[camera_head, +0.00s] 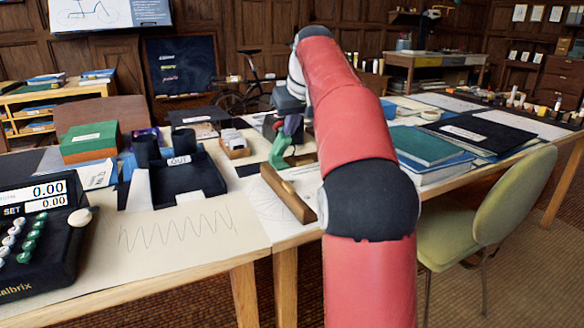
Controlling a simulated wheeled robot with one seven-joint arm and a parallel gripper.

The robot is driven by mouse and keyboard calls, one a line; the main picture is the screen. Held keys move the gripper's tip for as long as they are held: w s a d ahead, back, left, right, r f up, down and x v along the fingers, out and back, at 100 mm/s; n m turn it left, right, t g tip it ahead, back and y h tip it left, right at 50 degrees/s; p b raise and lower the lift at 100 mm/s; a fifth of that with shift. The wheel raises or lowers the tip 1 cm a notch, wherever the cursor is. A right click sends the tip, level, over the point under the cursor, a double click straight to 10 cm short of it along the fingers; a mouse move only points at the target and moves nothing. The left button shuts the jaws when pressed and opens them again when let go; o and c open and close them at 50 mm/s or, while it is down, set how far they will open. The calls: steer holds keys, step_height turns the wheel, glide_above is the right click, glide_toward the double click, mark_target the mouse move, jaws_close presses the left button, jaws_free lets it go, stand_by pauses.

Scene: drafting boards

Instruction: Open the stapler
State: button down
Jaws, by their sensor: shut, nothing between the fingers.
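A green stapler-like object (281,151) stands on the desk near the middle, just below the end of my arm. Its upper part rises steeply from its base, and a dark, purplish part sits at its top. My gripper (276,121) is small and dark in this view, at the far end of my red arm, close above or beside the green object. Its fingers are shut with nothing between them. I cannot tell whether they touch the object. My arm hides the desk to the right of it.
A brown wooden bar (288,193) lies in front of the green object. A card box (233,145) and a black OUT tray (188,178) stand to the left. Books (430,146) lie to the right, near a green chair (500,205). The drawn paper sheet (190,240) in front is clear.

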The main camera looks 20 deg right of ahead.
mark_target(282, 122)
steer(key=shift+w+a+r, duration=0.1)
steer(key=shift+w+r, duration=0.6)
steer(key=shift+w, duration=0.05)
steer(key=shift+w+r, duration=0.25)
steer(key=shift+w, duration=0.2)
steer(key=shift+w+r, duration=0.2)
steer(key=shift+w, duration=0.25)
steer(key=shift+r, duration=0.1)
